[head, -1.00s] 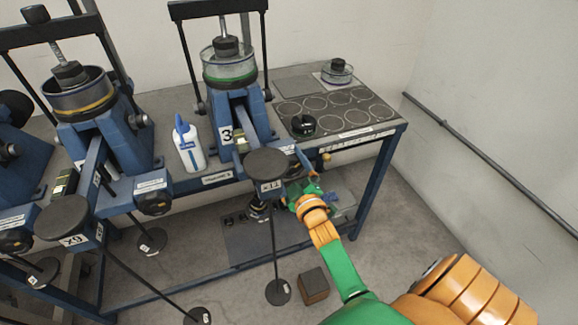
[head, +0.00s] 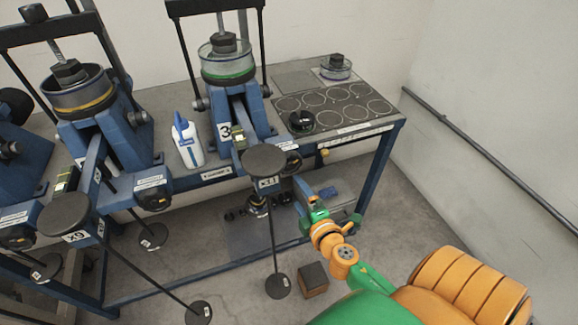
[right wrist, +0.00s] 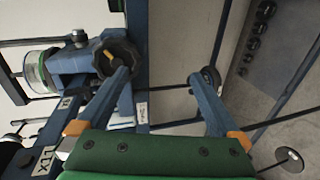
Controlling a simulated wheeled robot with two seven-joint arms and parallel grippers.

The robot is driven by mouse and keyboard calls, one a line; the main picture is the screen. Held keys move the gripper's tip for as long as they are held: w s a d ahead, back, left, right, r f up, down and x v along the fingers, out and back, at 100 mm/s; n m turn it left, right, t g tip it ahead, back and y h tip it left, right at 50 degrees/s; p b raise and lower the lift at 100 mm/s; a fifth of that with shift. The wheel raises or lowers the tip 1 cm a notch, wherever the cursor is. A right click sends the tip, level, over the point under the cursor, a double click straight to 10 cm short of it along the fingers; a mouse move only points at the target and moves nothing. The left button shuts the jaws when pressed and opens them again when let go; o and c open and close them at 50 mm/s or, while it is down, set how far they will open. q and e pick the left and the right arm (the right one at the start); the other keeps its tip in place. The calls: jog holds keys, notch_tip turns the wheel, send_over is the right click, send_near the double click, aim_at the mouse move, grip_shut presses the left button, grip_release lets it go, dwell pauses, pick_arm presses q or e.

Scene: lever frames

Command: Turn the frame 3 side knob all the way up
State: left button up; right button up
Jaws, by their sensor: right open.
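Frame 3 (head: 228,110) is a blue stand with a "3" label and a glass ring with a green band. Its side knob (head: 290,161) is black and round, on the right end of its front, partly behind a round black lever pad (head: 265,161). In the right wrist view a black knob (right wrist: 115,57) with a yellow mark shows near the left finger's tip. My right gripper (head: 305,184) is below and right of the knob. In its wrist view the right gripper (right wrist: 167,76) is open, with nothing between its blue fingers. My left gripper is out of view.
A blue-and-white bottle (head: 187,142) stands left of frame 3. Another blue frame (head: 105,130) is farther left. Lever rods hang in front of the table. A brown block (head: 314,279) lies on the floor. A dark board with circles (head: 335,107) is at right.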

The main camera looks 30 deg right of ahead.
aim_at(290, 166)
notch_tip(290, 166, up, 5)
jog(key=s+n+t, duration=0.2)
jog(key=n+t, duration=0.1)
jog(key=n, duration=0.1)
jog(key=shift+h, duration=0.6)
jog(key=x, duration=0.9)
jog(key=shift+w+a+f, duration=0.25)
jog(key=shift+w, duration=0.2)
jog(key=shift+c, duration=1.1)
grip_shut()
